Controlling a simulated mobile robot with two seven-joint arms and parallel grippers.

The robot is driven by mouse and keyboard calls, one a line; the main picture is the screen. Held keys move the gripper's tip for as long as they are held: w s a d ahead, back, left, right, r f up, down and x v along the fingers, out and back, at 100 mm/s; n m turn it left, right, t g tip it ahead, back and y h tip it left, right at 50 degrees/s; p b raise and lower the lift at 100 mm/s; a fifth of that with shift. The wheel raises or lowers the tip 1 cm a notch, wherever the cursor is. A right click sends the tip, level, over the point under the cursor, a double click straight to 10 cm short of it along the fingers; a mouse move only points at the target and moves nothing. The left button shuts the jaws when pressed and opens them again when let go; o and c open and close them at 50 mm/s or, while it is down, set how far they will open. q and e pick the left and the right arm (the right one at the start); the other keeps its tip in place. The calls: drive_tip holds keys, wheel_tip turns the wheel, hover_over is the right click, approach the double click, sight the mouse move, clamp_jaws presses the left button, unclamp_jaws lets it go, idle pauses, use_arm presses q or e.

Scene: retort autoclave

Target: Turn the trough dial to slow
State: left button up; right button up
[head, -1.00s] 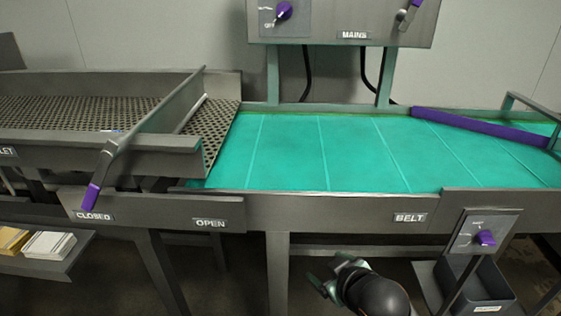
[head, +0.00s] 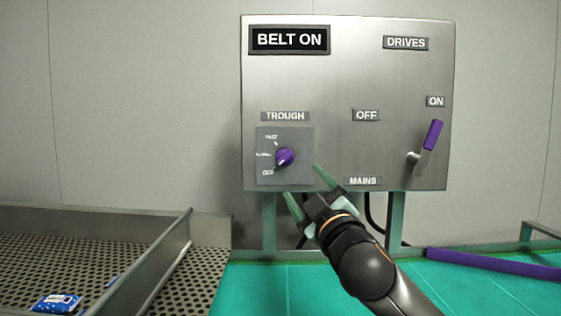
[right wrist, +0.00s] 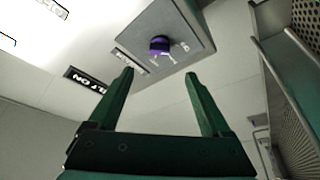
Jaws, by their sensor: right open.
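The trough dial (head: 285,157) is a purple knob on a grey square plate under the TROUGH label, at the panel's lower left. Its marks run from FAST at the top, through a small blurred middle mark, to OFF at the bottom. The knob seems to point down-left, towards OFF. My right gripper (head: 302,181) is open and empty, just below and right of the dial, apart from it. In the right wrist view the dial (right wrist: 160,44) shows beyond the two open green fingers (right wrist: 159,74). My left gripper is not in view.
The steel panel (head: 350,90) has a BELT ON display (head: 289,40) and a purple-handled mains lever (head: 430,138) raised towards ON. Below are a green belt (head: 260,290), a purple bar (head: 490,262) and a perforated trough (head: 60,255) with blue packets (head: 56,303).

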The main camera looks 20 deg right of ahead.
sight(286, 159)
drive_tip(key=p+x, duration=0.3)
drive_tip(key=x, duration=0.7)
drive_tip(key=shift+w+r, duration=0.2)
drive_tip(key=shift+w, duration=0.1)
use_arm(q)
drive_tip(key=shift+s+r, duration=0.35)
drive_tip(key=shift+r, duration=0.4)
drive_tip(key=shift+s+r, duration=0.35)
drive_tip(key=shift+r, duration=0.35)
use_arm(e)
drive_tip(key=shift+w+r, duration=0.15)
drive_tip(key=shift+w, duration=0.55)
drive_tip(key=shift+c, duration=0.2)
clamp_jaws()
